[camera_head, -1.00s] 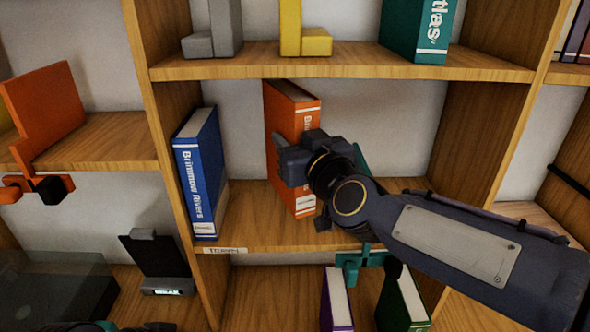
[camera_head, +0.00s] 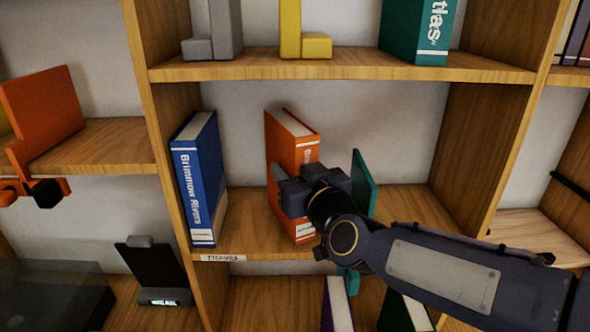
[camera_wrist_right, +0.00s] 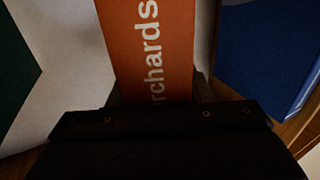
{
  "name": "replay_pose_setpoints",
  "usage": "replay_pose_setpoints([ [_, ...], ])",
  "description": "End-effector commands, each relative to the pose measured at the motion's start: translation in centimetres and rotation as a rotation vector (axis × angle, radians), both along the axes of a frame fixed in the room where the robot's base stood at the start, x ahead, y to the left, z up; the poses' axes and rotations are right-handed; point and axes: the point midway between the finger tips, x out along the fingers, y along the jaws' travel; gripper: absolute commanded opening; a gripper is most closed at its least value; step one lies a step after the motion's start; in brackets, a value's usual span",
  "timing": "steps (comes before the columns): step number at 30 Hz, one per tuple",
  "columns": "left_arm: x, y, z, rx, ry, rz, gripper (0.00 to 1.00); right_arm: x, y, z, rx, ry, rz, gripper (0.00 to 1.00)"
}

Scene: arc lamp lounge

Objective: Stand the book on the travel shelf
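The orange book (camera_head: 281,150) is upright, leaning slightly, in the middle compartment above the label "TRAVEL" (camera_head: 223,258). Its lower end is at or just above the travel shelf board (camera_head: 250,238); I cannot tell if it touches. My right gripper (camera_head: 296,190) comes in from the right and is shut on the book's lower half. In the right wrist view the orange spine (camera_wrist_right: 153,45), lettered "rchards", sits between the fingers. A blue book (camera_head: 198,180), "Brimmow Rivers", stands left of it with a gap.
A teal upright plate (camera_head: 363,180) stands right of the gripper, partly hidden by it. The shelf's right part (camera_head: 415,205) is clear. The upper board (camera_head: 340,70) holds a green book (camera_head: 415,30) and a yellow bookend (camera_head: 292,40). Purple (camera_head: 337,305) and green books stand below.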

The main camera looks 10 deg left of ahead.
Motion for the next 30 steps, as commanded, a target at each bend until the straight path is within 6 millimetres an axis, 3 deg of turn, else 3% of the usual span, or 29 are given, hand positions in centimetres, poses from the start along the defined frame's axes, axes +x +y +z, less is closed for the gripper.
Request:
replay_pose_setpoints([
  [3, 0.0, 0.0, 0.0, 0.0, 0.0, 0.0, 0.36, 0.0, 0.0, 0.0, 0.0, 0.0, 0.0, 0.6],
  [14, 0.0, 0.0, 0.4, 0.0, 0.0, 0.0, 0.36, -0.2, -0.1, 0.6, 0.001, 0.001, 0.0, 0.6],
  [30, 0.0, 0.0, 0.3, 0.0, 0.0, 0.0, 0.36, -8.6, -5.8, 0.6, 0.002, -0.001, 0.0, 0.6],
])
